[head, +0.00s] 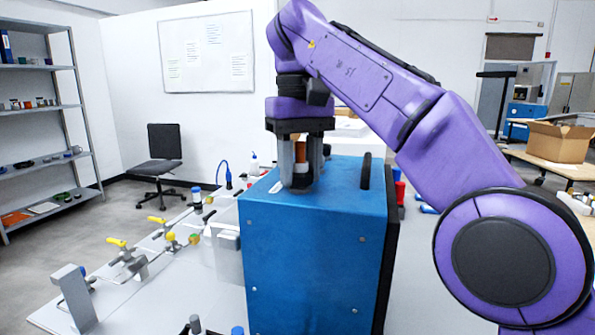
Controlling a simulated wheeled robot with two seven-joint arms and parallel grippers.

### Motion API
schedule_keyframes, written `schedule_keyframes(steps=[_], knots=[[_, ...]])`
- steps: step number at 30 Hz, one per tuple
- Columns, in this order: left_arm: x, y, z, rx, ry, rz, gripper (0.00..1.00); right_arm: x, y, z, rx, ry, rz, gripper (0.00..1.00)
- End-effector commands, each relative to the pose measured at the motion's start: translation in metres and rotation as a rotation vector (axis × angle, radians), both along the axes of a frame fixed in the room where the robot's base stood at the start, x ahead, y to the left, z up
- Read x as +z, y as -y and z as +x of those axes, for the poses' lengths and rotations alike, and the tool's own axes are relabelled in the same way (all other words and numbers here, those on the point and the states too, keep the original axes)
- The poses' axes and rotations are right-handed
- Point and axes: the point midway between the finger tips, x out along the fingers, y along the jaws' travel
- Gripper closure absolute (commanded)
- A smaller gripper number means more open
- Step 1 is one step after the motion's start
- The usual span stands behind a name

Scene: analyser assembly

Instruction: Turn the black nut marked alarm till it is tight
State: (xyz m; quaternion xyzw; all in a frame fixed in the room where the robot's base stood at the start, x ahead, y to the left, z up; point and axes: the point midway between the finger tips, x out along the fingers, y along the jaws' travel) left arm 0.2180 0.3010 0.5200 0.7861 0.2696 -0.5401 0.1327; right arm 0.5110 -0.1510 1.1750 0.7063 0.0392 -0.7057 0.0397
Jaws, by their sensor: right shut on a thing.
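A blue analyser box (300,250) stands on the light table. My right gripper (301,178) points straight down onto its top, near the front left corner. Its grey fingers are shut on a dark piece at the top surface, which appears to be the black nut; the fingers largely hide it. An orange-brown part (301,148) shows between the fingers above it. No alarm marking is readable, and I cannot tell how tight the nut is. My left gripper is not in view.
A black handle (365,171) rises from the box top, right of my gripper. Yellow-handled valves (118,243) and a grey upright bracket (75,298) stand on the table at left. Red and blue parts lie behind the box at right.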

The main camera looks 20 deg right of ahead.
Motion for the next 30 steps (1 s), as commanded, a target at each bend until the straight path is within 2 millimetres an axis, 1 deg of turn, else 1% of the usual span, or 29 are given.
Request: schedule_keyframes(steps=[1,2,3,10,11,13,14,18,20,21,23,27,30], knots=[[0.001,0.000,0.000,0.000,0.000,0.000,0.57,0.002,0.001,0.000,0.001,0.004,-0.001,0.99],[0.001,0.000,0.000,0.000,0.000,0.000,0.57,0.002,0.001,0.000,0.001,0.003,-0.001,0.52],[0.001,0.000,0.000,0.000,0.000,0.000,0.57,0.002,0.001,0.000,0.002,0.003,0.000,0.47],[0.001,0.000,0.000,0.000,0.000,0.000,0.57,0.001,0.001,0.000,0.006,0.001,0.001,0.47],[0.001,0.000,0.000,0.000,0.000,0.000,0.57,0.001,0.001,0.000,0.019,0.001,0.001,0.47],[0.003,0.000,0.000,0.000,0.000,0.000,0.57,0.002,0.001,-0.001,0.127,0.001,0.003,0.47],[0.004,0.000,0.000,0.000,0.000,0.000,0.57,0.003,0.002,-0.001,0.208,0.000,0.004,0.47],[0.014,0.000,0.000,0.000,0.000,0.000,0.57,0.004,0.001,-0.002,0.668,0.000,0.004,0.47],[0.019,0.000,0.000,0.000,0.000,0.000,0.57,0.005,0.001,-0.002,0.867,0.000,0.004,0.47],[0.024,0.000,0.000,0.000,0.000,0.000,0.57,0.006,0.000,-0.003,1.002,-0.001,0.004,0.47],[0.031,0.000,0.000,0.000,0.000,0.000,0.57,0.007,0.000,-0.003,1.205,0.001,0.004,0.47],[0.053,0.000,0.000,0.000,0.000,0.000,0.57,0.009,0.000,-0.004,1.676,0.001,0.004,0.47],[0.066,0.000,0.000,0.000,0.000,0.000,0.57,0.008,-0.001,-0.004,1.936,0.000,0.002,0.47]])
